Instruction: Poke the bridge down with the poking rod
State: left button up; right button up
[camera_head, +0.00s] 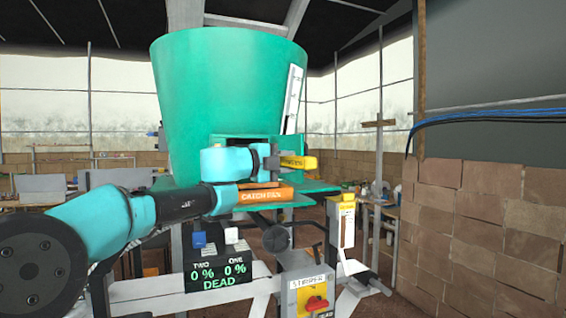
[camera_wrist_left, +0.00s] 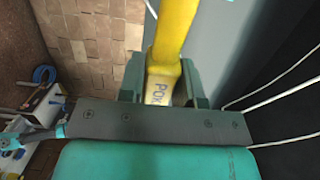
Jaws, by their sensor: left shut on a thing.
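My left gripper (camera_head: 272,163) is shut on the yellow poking rod (camera_head: 299,162), in front of the green hopper. In the left wrist view the yellow rod (camera_wrist_left: 175,35) stands between the fingers (camera_wrist_left: 162,82), with partly hidden lettering on its handle. The green hopper (camera_head: 215,85) has a dark opening (camera_head: 244,145) low on its front, partly covered by my left arm. The bridge cannot be made out. My right gripper is not in view.
An orange catch pan (camera_head: 264,195) sits below the opening. A display (camera_head: 217,275) reads 0 % twice and DEAD. A brick wall (camera_head: 490,210) bounds the right side.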

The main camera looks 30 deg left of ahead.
aim_at(298, 164)
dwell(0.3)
pick_arm(q)
jog(key=shift+s+d, duration=1.15)
jog(key=shift+d, duration=0.25)
jog(key=shift+s+d, duration=1.1)
jog(key=shift+d, duration=0.25)
jog(key=shift+s+d, duration=1.1)
jog(key=shift+d, duration=0.25)
jog(key=shift+s+d, duration=1.1)
jog(key=shift+d, duration=0.25)
jog(key=s+d, duration=0.4)
jog(key=d, duration=0.1)
jog(key=shift+s+d, duration=0.2)
jog(key=shift+d, duration=0.05)
